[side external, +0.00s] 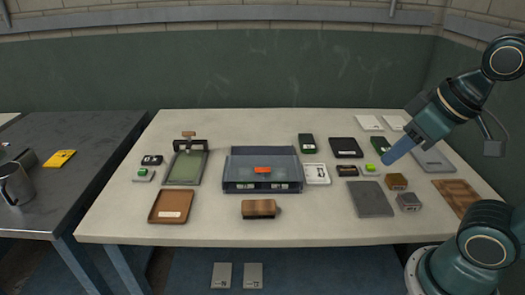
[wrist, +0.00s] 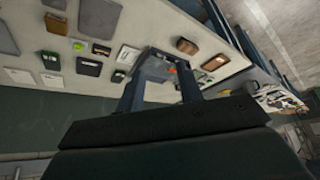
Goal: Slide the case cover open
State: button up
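The case (side external: 232,187) sits in the middle of the table, a wide dark box with a smoky see-through cover (side external: 262,155). An orange tab (side external: 262,170) shows at the middle of the cover, and small pale items show along the case's front. The cover appears to lie over the case. My gripper (side external: 388,158) is above the table's right side, well to the right of the case and touching nothing I can see. In the wrist view my gripper (wrist: 158,90) has its two fingers spread and empty, with the case (wrist: 155,68) beyond them, partly hidden.
A brown block (side external: 260,209) lies in front of the case and a white card (side external: 316,174) close to its right. A green-topped frame (side external: 184,168) and a brown tray (side external: 170,206) are to the left. Several small boxes and plates crowd the right side.

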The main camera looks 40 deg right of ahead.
jog(key=c, duration=0.6)
jog(key=shift+w, duration=0.25)
grip_shut()
jog(key=w+a+f+n+t, duration=0.1)
jog(key=w+a+f+n, duration=0.2)
jog(key=w+f, duration=0.3)
jog(key=w+a+f+n+t, duration=0.1)
jog(key=w+a+f+n, duration=0.2)
jog(key=w+f, duration=0.4)
jog(key=w+n, duration=0.1)
jog(key=w, duration=0.5)
jog(key=shift+w+f+n+h, duration=0.25)
jog(key=shift+w+n+h, duration=0.05)
jog(key=shift+w+h, duration=0.1)
